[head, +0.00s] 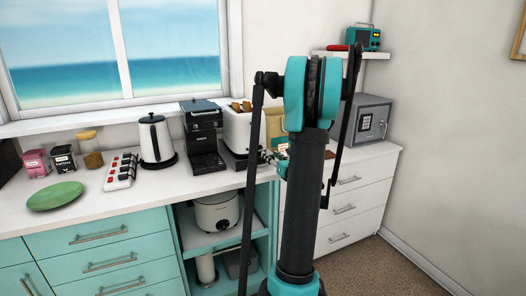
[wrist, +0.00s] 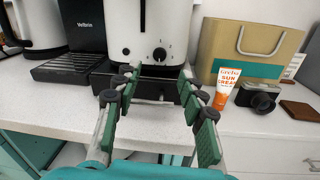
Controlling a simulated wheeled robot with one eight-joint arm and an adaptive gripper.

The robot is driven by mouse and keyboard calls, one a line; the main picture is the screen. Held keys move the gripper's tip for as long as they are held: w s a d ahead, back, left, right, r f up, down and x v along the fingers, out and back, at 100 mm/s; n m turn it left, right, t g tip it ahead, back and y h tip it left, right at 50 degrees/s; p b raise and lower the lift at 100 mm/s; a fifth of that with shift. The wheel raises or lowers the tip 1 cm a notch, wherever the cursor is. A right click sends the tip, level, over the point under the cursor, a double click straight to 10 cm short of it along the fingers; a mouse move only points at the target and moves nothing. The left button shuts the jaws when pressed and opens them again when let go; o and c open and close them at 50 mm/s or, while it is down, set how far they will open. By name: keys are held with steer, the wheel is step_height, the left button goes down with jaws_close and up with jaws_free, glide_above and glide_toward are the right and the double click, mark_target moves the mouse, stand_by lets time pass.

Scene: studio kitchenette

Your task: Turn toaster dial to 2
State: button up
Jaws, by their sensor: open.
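The white toaster (wrist: 180,25) stands on the counter at the top middle of the wrist view. Its dark round dial (wrist: 159,54) is low on the front, with small marks around it; I cannot read the setting. A small dark button sits left of the dial. My gripper (wrist: 160,84) is open and empty, its green-padded fingers spread in front of the toaster and pointing at it, apart from the dial. In the head view the toaster (head: 237,128) has bread in its top and is partly hidden by my arm, which also hides most of my gripper.
A coffee machine (wrist: 75,35) stands close left of the toaster. To the right are a sunscreen tube (wrist: 225,88), a camera (wrist: 259,96), a brown wallet (wrist: 300,110) and a tan bag (wrist: 245,50). A kettle (head: 155,138) and power strip (head: 121,171) stand farther left.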

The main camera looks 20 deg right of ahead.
mark_target(261, 148)
steer(key=w, duration=0.5)
steer(key=w+a, duration=0.1)
steer(key=w, duration=0.1)
steer(key=shift+w, duration=0.3)
jaws_close()
